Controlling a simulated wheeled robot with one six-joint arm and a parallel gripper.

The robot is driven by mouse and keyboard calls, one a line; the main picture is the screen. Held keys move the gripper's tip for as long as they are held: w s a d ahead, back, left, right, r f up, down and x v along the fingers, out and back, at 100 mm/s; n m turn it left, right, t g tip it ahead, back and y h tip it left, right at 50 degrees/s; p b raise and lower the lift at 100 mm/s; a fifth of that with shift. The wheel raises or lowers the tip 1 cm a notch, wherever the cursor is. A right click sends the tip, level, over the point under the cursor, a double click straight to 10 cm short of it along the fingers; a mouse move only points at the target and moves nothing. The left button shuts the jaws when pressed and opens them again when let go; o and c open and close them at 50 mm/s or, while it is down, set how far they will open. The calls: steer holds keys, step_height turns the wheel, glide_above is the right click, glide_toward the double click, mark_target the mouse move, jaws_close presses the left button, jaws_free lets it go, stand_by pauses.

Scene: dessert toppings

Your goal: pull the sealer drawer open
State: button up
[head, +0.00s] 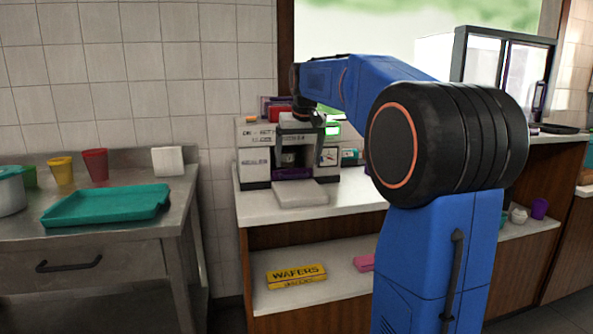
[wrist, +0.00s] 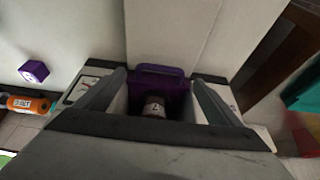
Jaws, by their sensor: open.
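The sealer (head: 256,160) is a white and dark boxy machine on the counter, with printed labels on its front. Its purple drawer (head: 293,174) sits low in the front opening. In the wrist view the purple drawer front with its handle loop (wrist: 157,70) lies between my fingers. A small brownish cup with a pale label (wrist: 155,108) shows behind it, partly in shadow. My gripper (head: 297,147) points down at the front of the sealer. In the wrist view its two grey fingers (wrist: 160,80) are spread on either side of the drawer handle, holding nothing. I cannot tell whether they touch it.
A pale slab (head: 300,194) lies on the counter directly before the sealer. A purple block (wrist: 34,71) and an orange bottle (wrist: 27,104) lie left in the wrist view. A teal tray (head: 105,208) is on the steel table. A yellow wafers box (head: 297,276) is on the lower shelf.

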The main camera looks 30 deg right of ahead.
steer(key=shift+x, duration=2.55)
steer(key=shift+c, duration=0.4)
steer(key=c, duration=1.2)
steer(key=s+a, duration=0.1)
steer(key=s, duration=0.4)
steer(key=s+a, duration=0.2)
steer(key=s, duration=0.3)
steer(key=s+a, duration=0.1)
steer(key=s, duration=0.4)
steer(key=shift+s+a, duration=0.2)
steer(key=shift+s, duration=0.05)
steer(key=o, duration=1.3)
steer(key=shift+r, duration=0.1)
steer(key=v, duration=1.7)
steer(key=shift+s+r, duration=0.15)
